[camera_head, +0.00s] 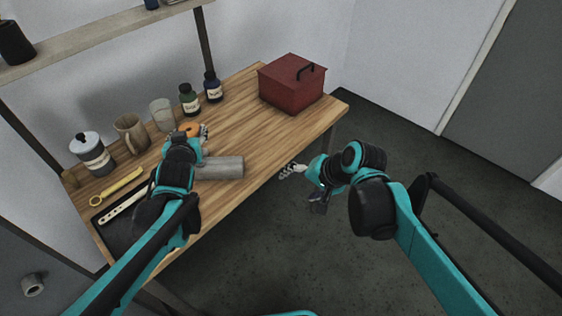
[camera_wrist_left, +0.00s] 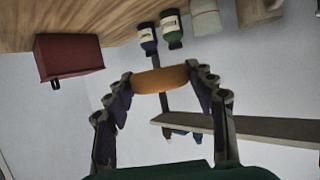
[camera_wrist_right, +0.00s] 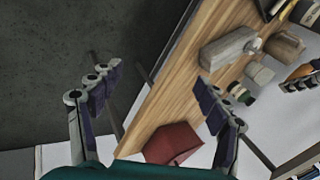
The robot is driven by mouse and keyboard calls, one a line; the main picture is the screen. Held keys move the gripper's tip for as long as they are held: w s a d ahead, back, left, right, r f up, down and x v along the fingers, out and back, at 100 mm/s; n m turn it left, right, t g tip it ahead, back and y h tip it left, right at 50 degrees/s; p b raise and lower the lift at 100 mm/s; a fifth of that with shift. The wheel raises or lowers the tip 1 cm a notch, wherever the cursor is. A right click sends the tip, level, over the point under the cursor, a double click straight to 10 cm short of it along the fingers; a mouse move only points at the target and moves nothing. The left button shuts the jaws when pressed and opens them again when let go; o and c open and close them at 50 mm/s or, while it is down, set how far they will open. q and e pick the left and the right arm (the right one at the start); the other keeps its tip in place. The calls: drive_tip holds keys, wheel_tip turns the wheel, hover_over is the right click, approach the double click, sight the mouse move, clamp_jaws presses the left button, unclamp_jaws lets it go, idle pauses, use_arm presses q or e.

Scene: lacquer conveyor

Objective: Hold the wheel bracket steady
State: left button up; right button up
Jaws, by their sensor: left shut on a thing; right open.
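My left gripper (camera_head: 199,131) is shut on an orange rounded piece (camera_wrist_left: 160,79), which spans between its fingertips in the left wrist view. The piece also shows in the head view (camera_head: 190,128), above the table and in front of the bottles. I cannot tell whether it is the wheel bracket or part of it. A grey, block-like part (camera_head: 220,167) lies on the table near its front edge, partly hidden by my left arm. It also shows in the right wrist view (camera_wrist_right: 226,48). My right gripper (camera_head: 291,170) is open and empty, off the table's front edge.
On the wooden table (camera_head: 240,125) stand a red toolbox (camera_head: 292,84), green (camera_head: 189,100) and blue (camera_head: 213,88) bottles, cups and a lidded tin (camera_head: 92,153). A yellow wrench (camera_head: 118,186) lies left. A shelf (camera_head: 95,38) overhangs the back. The table is clear before the toolbox.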

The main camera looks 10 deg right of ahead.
drive_tip(key=w+a+f+m+g+y, duration=0.1)
drive_tip(key=w+a+m+y, duration=0.25)
drive_tip(key=w, duration=0.25)
drive_tip(key=w+a+f+m+g+y, duration=0.1)
drive_tip(key=w+a+m+y, duration=0.1)
drive_tip(key=w+m+y, duration=0.35)
drive_tip(key=m+g+y, duration=0.1)
drive_tip(key=m+y, duration=0.2)
drive_tip(key=y, duration=0.2)
approach(243, 164)
drive_tip(key=a, duration=0.6)
drive_tip(key=a+r, duration=0.1)
drive_tip(key=a, duration=0.2)
drive_tip(key=shift+w+a, duration=0.2)
drive_tip(key=shift+w, duration=0.15)
clamp_jaws()
